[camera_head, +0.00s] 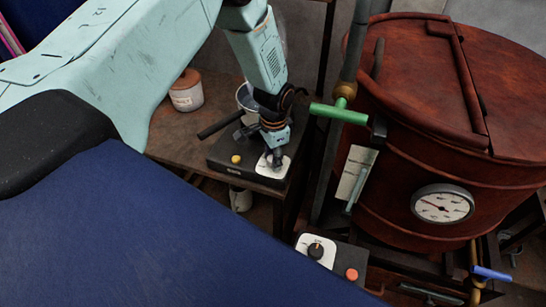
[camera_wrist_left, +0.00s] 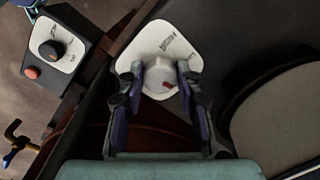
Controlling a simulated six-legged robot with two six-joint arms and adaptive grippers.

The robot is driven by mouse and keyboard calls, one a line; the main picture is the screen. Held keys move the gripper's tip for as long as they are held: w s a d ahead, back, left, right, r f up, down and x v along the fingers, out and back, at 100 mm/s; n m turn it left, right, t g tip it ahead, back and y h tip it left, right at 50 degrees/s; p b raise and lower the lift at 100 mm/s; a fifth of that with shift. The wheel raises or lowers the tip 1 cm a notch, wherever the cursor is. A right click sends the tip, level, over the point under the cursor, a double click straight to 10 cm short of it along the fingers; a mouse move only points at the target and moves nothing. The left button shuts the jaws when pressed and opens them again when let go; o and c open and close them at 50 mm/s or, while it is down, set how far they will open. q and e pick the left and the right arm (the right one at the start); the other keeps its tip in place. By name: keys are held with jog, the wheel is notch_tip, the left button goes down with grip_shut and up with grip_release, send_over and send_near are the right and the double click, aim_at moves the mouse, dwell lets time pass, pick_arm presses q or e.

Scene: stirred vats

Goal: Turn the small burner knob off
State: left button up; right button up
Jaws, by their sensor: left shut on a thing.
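The small burner (camera_head: 225,158) is a dark box on a wooden table, with a white dial plate (camera_head: 282,168) and a yellow button (camera_head: 236,159). My left gripper (camera_head: 275,158) reaches down onto this plate from above. In the left wrist view, its two fingers are shut on the pale knob (camera_wrist_left: 160,80), one on each side. A red mark (camera_wrist_left: 168,86) shows on the knob, toward the bottom right of that picture. The white dial plate (camera_wrist_left: 180,38) lies beneath, with small dark print. In the head view the gripper mostly hides the knob. My right gripper is not in view.
A second control box with a black knob (camera_head: 315,251) and a red button (camera_head: 351,274) stands lower down. A red-brown vat (camera_head: 400,120) with a gauge (camera_head: 442,204) and a green-handled valve (camera_head: 339,113) stand close on the right. A lidded jar (camera_head: 187,92) is behind.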

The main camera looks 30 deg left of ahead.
pick_arm(q)
jog(key=shift+m, duration=1.1)
jog(key=o, duration=1.2)
jog(key=shift+c, duration=0.2)
jog(key=shift+r, duration=0.1)
notch_tip(320, 180, up, 12)
jog(key=shift+s+d, duration=0.15)
